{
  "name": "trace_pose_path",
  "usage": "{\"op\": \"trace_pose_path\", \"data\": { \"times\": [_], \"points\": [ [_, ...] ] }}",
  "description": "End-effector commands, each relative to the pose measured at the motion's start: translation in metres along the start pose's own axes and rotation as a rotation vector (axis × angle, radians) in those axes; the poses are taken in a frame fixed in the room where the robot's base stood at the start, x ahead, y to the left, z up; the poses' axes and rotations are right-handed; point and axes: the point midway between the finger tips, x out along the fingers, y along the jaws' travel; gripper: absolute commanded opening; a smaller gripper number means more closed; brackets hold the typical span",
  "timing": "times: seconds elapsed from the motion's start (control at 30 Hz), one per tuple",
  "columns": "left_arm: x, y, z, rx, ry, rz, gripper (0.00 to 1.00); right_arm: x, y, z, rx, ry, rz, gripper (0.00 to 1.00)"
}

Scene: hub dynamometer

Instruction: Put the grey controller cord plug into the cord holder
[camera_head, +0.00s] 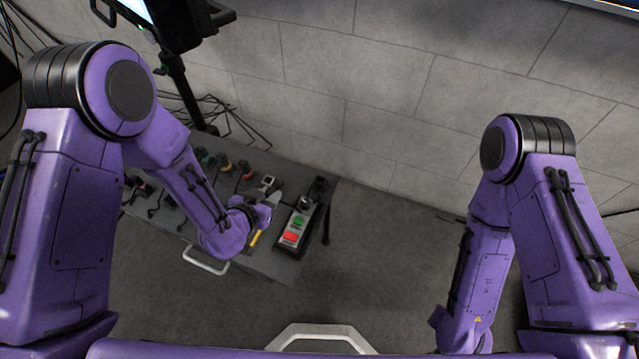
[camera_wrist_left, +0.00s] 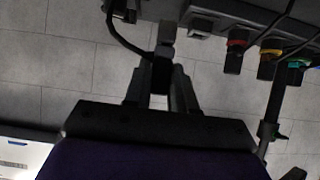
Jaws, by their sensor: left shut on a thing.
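My left gripper (camera_wrist_left: 160,92) is shut on the grey plug (camera_wrist_left: 166,48), which stands up between its fingers in the left wrist view. A black cord (camera_wrist_left: 122,40) curves beside the plug. In the head view the left gripper (camera_head: 262,213) is over the bench, mostly hidden by its own wrist, and the held plug cannot be made out. A grey block (camera_wrist_left: 202,24), perhaps the cord holder, is beyond and right of the plug in the wrist view. It seems to match a pale grey block (camera_head: 268,183) in the head view. My right gripper is out of view.
Plugs with red (camera_wrist_left: 236,46), yellow (camera_wrist_left: 269,52) and green (camera_wrist_left: 297,63) bands stand in a row beside the grey block. A control box (camera_head: 295,230) with green and red buttons lies on the dark bench (camera_head: 262,262), near a yellow-handled tool (camera_head: 255,239). A wall rises behind.

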Motion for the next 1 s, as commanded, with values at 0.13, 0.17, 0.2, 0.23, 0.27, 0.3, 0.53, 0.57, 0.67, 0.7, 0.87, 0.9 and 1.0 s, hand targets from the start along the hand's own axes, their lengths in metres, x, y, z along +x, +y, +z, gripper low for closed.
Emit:
{"op": "trace_pose_path", "data": {
  "times": [0.13, 0.17, 0.2, 0.23, 0.27, 0.3, 0.53, 0.57, 0.67, 0.7, 0.87, 0.9, 1.0],
  "points": [
    [0.0, 0.011, 0.0, 0.0, 0.0, 0.001, 0.0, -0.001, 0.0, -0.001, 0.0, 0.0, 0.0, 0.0],
    [0.0, 0.013, 0.0, 0.0, 0.0, 0.002, 0.0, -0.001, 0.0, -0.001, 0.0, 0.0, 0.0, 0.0],
    [0.0, 0.016, 0.0, 0.001, 0.0, 0.002, 0.0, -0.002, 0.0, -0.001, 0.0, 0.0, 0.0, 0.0],
    [-0.001, 0.019, 0.0, 0.001, -0.001, 0.002, 0.0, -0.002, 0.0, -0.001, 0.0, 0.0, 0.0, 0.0],
    [-0.001, 0.021, 0.0, 0.001, 0.0, 0.002, 0.0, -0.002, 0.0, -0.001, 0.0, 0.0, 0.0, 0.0],
    [0.0, 0.023, 0.0, 0.001, 0.0, 0.002, 0.0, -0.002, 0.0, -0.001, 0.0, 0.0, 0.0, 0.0],
    [0.0, 0.04, 0.0, 0.0, -0.001, 0.002, 0.0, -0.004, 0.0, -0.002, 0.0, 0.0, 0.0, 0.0],
    [0.0, 0.042, 0.0, 0.0, -0.001, 0.001, 0.0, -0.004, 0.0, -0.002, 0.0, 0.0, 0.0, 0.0],
    [0.0, 0.049, 0.0, 0.001, -0.001, 0.002, 0.0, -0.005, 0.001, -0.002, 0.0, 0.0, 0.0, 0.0],
    [0.0, 0.052, 0.0, 0.001, -0.001, 0.001, 0.0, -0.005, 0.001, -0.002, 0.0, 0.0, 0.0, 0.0],
    [0.0, 0.064, 0.0, 0.0, 0.0, 0.002, 0.0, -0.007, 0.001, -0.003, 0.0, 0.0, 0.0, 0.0],
    [0.0, 0.066, 0.0, 0.0, 0.0, 0.002, 0.0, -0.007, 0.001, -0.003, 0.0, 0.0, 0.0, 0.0],
    [0.0, 0.07, 0.0, 0.0, -0.001, 0.001, 0.0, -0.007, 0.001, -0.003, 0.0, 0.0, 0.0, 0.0]
  ]
}}
